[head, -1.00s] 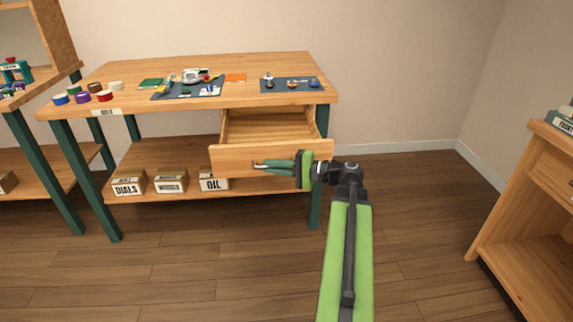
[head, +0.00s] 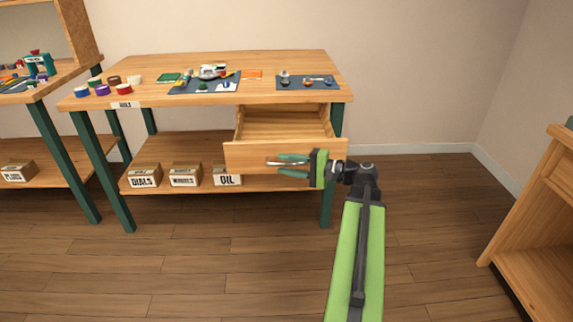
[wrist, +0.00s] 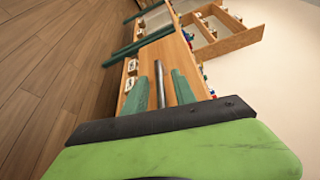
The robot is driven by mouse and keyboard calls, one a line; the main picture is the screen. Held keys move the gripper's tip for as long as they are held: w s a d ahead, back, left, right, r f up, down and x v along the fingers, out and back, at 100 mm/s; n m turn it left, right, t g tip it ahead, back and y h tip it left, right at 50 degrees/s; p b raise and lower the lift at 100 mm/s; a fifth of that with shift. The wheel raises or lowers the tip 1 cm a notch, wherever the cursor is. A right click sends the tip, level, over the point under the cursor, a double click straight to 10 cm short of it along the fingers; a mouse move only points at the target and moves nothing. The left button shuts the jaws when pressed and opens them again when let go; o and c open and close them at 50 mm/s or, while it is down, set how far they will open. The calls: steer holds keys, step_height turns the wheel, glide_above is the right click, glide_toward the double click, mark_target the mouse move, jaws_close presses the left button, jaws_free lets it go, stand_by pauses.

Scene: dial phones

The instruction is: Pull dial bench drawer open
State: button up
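The dial bench (head: 215,64) has a wooden top and green legs. Its drawer (head: 250,158), under the right part of the top, stands pulled well out, and its bare inside shows. My gripper (head: 285,166) reaches in from the right in front of the drawer front. Its two green fingers are spread apart, with the metal bar handle between them. In the wrist view the handle (wrist: 160,85) lies between the fingers, with a gap visible on each side. The drawer front (wrist: 165,50) fills the middle of that view.
Parts mats (head: 307,83), tape rolls (head: 102,90) and small parts lie on the bench top. Labelled boxes, one marked OIL (head: 228,179), stand on the lower shelf. Another bench (head: 40,92) is at left, a wooden cabinet (head: 545,210) at right. The floor (head: 200,265) in front is clear.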

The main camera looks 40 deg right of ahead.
steer(key=p+v, duration=0.1)
steer(key=v, duration=1.6)
steer(key=shift+w+a+f, duration=0.1)
steer(key=shift+a, duration=0.05)
